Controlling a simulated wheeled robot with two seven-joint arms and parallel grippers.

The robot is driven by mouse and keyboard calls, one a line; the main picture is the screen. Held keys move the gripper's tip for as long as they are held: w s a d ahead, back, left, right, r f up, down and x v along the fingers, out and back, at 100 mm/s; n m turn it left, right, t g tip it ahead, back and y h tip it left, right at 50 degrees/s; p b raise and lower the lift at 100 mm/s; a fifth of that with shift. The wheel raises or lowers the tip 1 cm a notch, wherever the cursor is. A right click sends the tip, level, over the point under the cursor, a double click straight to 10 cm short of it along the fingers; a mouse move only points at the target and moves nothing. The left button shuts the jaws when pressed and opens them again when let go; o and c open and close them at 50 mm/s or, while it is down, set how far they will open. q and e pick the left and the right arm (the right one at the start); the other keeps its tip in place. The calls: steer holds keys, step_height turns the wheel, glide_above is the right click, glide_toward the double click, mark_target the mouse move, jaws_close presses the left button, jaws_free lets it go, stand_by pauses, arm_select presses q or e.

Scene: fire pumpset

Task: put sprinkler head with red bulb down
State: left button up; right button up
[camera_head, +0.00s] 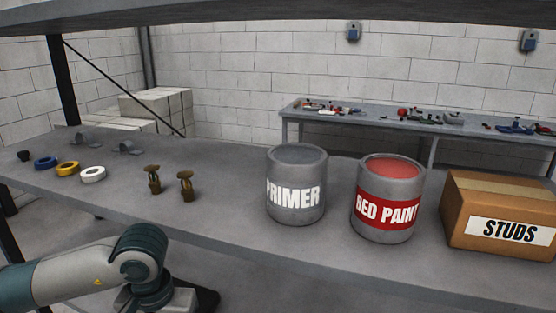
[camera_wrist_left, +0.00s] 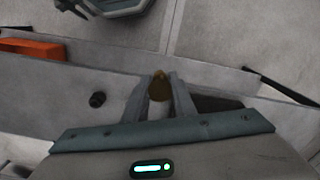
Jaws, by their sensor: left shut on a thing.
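In the left wrist view my left gripper (camera_wrist_left: 160,92) is shut on a small brass-coloured piece (camera_wrist_left: 160,84), which fits a sprinkler head. Only its rounded end shows between the fingers, and no red bulb can be made out. In the head view my left arm comes in at the lower left, but its gripper and the held piece are out of sight. Two brass sprinkler heads, one at left (camera_head: 153,180) and one at right (camera_head: 186,185), stand upright on the shelf (camera_head: 225,185). Their bulb colours are too small to tell. My right gripper is not in view.
A primer can (camera_head: 296,165), a red paint can (camera_head: 388,170) and a studs box (camera_head: 480,195) stand to the right. Blue (camera_head: 46,162), yellow (camera_head: 67,168) and white (camera_head: 93,174) tape rolls lie left. Shelf between the sprinkler heads and primer can is clear.

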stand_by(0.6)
arm_select(q)
steer(key=s+f, duration=0.4)
steer(key=f, duration=1.1)
